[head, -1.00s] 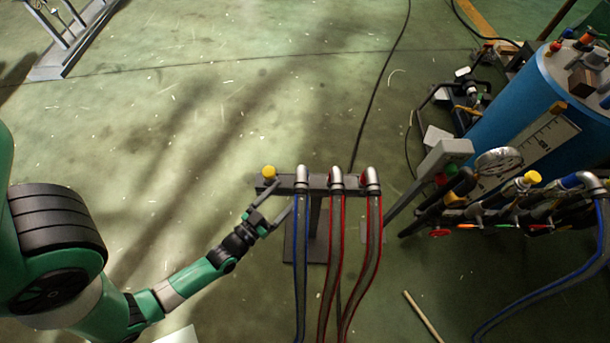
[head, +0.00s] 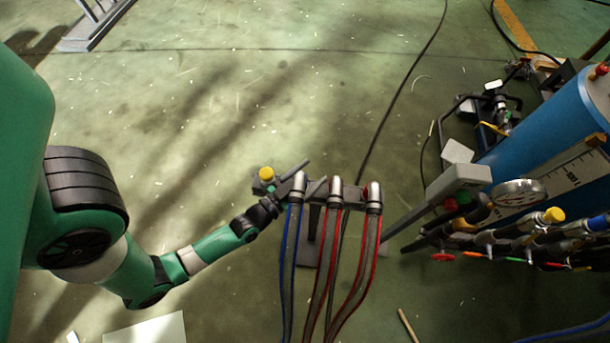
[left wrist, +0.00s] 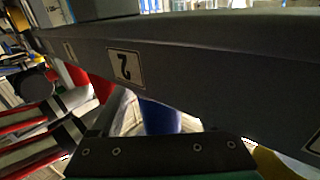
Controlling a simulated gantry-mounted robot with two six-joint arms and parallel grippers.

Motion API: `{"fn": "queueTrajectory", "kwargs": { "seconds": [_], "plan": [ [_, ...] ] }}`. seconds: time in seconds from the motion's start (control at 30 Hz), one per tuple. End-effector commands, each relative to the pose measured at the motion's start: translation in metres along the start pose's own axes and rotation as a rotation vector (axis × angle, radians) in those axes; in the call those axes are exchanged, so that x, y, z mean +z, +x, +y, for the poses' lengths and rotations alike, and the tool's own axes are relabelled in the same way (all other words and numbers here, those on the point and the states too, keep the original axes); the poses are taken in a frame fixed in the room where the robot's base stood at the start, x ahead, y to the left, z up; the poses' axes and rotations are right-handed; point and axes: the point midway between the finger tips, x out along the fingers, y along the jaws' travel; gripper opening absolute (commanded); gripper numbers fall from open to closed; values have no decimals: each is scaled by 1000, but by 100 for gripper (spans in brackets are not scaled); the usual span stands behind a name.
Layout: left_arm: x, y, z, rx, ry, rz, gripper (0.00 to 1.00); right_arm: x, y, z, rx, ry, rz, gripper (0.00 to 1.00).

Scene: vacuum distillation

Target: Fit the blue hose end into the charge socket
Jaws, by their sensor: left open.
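The blue-striped hose (head: 290,245) hangs at the left of a grey rack bar, its silver elbow end (head: 299,184) at the bar. My left gripper (head: 313,173) is open, with its fingers reaching to either side of this elbow; whether they touch it cannot be told. In the left wrist view, a dark jaw plate (left wrist: 160,155) fills the bottom, and a blue part (left wrist: 160,117) shows below the bar, partly hidden. I cannot pick out the charge socket with certainty. My right gripper is not in view.
Two red-striped hoses (head: 322,270) hang from the same rack bar (head: 351,192), right of the blue one. A yellow knob (head: 266,174) is at its left end. A blue tank (head: 545,125) and a valve manifold with a gauge (head: 520,192) stand at right.

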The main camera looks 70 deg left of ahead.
Motion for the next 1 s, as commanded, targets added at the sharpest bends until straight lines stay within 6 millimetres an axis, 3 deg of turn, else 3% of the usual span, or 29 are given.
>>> {"fn": "queueTrajectory", "kwargs": {
  "seconds": [0.07, 0.47, 1.0],
  "plan": [
    [0, 0, 0, 0, 0, 0, 74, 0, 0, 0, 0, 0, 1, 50],
    [0, 0, 0, 0, 0, 0, 2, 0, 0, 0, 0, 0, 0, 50],
    [-4, 0, 0, 0, 0, 2, 0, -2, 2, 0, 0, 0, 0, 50]
  ]
}}
